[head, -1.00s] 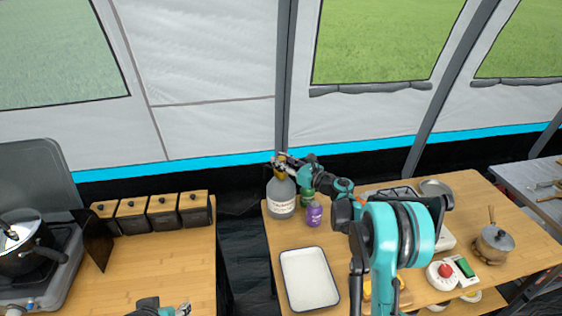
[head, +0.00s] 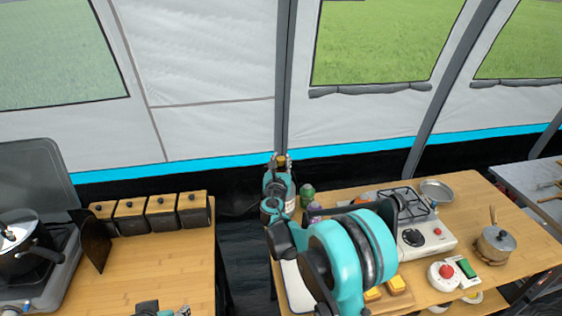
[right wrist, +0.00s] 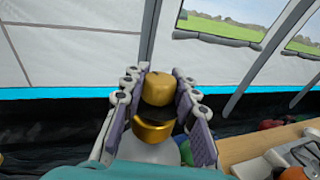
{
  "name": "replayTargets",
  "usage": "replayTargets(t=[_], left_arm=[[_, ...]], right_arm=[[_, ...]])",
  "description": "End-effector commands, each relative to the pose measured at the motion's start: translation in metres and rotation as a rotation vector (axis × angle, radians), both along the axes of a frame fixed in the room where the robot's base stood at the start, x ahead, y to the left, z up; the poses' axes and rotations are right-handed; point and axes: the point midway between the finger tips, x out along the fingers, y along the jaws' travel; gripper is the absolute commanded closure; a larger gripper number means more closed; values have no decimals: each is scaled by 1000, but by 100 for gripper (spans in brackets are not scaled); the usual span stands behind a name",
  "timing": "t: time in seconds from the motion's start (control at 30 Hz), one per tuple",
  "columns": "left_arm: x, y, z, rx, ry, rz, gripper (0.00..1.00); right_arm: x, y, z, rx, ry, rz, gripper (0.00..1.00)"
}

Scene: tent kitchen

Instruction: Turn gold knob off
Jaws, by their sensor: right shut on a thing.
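The gold knob (right wrist: 158,90) sits on top of a gold collar (right wrist: 155,131) above the pale shoulder of a grey gas bottle, seen in the right wrist view. In the head view the bottle (head: 290,204) stands at the left end of the right table, mostly hidden behind my right arm. My right gripper (right wrist: 158,88) is shut on the gold knob, one finger pad on each side; in the head view it also shows at the bottle's top (head: 281,162). My left gripper (head: 165,309) shows only in part at the bottom edge, and its fingers are unclear.
A green bottle (head: 307,196) and a purple can (head: 315,210) stand close right of the gas bottle. A white stove (head: 437,239) and a pot (head: 495,244) are farther right. A dark gap (head: 240,260) separates the two tables.

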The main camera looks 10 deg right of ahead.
Motion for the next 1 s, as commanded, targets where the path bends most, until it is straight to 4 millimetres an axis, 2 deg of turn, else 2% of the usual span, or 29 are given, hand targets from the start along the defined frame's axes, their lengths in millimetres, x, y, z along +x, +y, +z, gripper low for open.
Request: replayTargets(t=[0.43,1.0], left_arm=[[0,0,0,0,0,0,50],[0,0,1,0,0,0,50]], right_arm=[[1,1,1,0,0,-266,100],[1,0,1,0,-1,-324,100]])
